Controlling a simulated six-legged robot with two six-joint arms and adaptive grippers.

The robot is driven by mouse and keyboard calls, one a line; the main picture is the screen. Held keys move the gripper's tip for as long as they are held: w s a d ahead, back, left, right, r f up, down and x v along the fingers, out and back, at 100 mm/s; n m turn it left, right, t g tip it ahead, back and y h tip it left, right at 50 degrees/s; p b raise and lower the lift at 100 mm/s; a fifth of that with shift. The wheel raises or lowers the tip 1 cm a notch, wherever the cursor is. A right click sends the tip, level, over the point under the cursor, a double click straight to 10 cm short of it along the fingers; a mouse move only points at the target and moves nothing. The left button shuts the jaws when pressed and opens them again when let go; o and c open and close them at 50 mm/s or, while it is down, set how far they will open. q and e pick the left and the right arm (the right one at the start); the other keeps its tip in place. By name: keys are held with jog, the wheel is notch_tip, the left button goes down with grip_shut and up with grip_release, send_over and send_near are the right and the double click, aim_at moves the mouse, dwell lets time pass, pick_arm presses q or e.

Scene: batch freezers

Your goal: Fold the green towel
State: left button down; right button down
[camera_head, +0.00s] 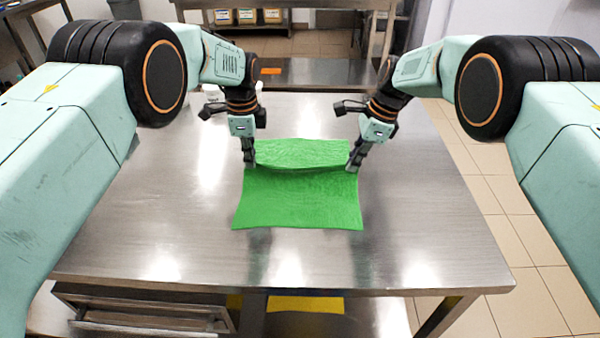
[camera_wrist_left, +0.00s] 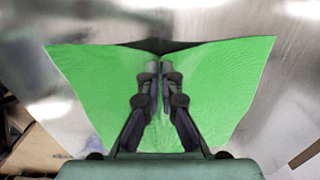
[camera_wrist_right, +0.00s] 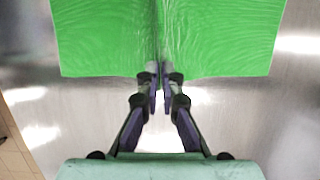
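The green towel (camera_head: 297,200) lies on the steel table, its front part spread fairly flat. A raised crease runs across it between my two grippers, with a smaller section behind the crease. My left gripper (camera_head: 249,163) is shut on the towel's left edge at this crease. The left wrist view shows its fingers (camera_wrist_left: 159,70) nearly together over the green cloth (camera_wrist_left: 215,85). My right gripper (camera_head: 353,168) is shut on the right edge at the crease. In the right wrist view its fingertips (camera_wrist_right: 159,70) pinch the edge of the cloth (camera_wrist_right: 220,40).
The steel table (camera_head: 430,240) is clear in front of and beside the towel. A small white item (camera_head: 212,92) stands at the back left, partly hidden by my left arm. An orange item (camera_head: 285,71) and several boxes on a shelf (camera_head: 248,16) are further back.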

pick_arm(q)
jog(key=shift+r, duration=0.3)
pick_arm(e)
jog(key=shift+r, duration=0.3)
